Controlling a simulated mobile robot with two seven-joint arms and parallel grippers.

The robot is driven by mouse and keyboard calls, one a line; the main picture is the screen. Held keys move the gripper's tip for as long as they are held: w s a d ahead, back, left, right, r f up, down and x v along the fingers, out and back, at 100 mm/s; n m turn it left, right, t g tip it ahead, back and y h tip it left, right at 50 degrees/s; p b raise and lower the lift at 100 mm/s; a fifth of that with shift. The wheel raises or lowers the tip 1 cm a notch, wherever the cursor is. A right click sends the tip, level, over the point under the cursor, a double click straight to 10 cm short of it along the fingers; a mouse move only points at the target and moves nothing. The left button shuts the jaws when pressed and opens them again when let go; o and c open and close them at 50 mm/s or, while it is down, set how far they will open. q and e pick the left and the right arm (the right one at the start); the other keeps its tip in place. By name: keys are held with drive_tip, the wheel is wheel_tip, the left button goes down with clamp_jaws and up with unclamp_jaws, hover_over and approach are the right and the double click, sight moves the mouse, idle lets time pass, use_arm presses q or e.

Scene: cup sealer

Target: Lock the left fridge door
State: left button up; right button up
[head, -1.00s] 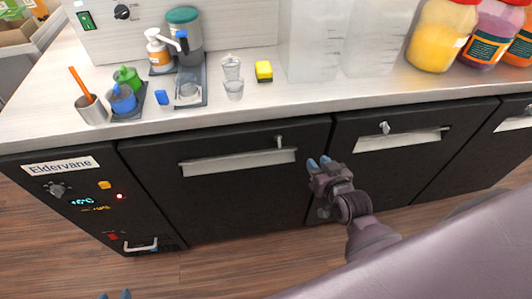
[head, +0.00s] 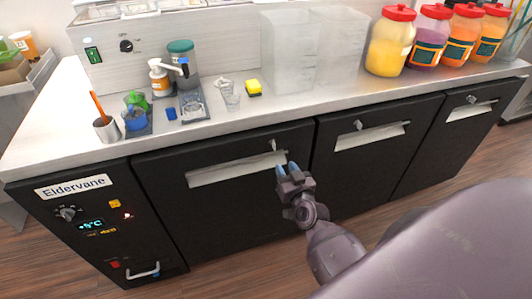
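The left fridge door (head: 215,217) is a dark panel under the counter and looks closed. It has a long pale handle strip (head: 230,171). A small metal lock piece (head: 272,145) sits near its upper right corner, above the right end of the strip. My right gripper (head: 287,169) is just below and right of this lock piece, in front of the door's right edge. Its two blue fingertips point up and lie close together. The frames do not show clearly whether they touch each other or the door. Nothing shows between them. My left gripper is out of view.
A middle door (head: 350,172) and a right door (head: 430,148) have similar locks and strips. The control panel (head: 95,225) is at left. The floor in front is wooden.

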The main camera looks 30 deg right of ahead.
sight(275, 145)
drive_tip(key=x, duration=0.7)
drive_tip(key=b+x, duration=0.1)
drive_tip(key=x, duration=0.3)
drive_tip(key=shift+d+r, duration=0.15)
drive_tip(key=shift+d, duration=0.15)
drive_tip(key=shift+c, duration=0.5)
clamp_jaws()
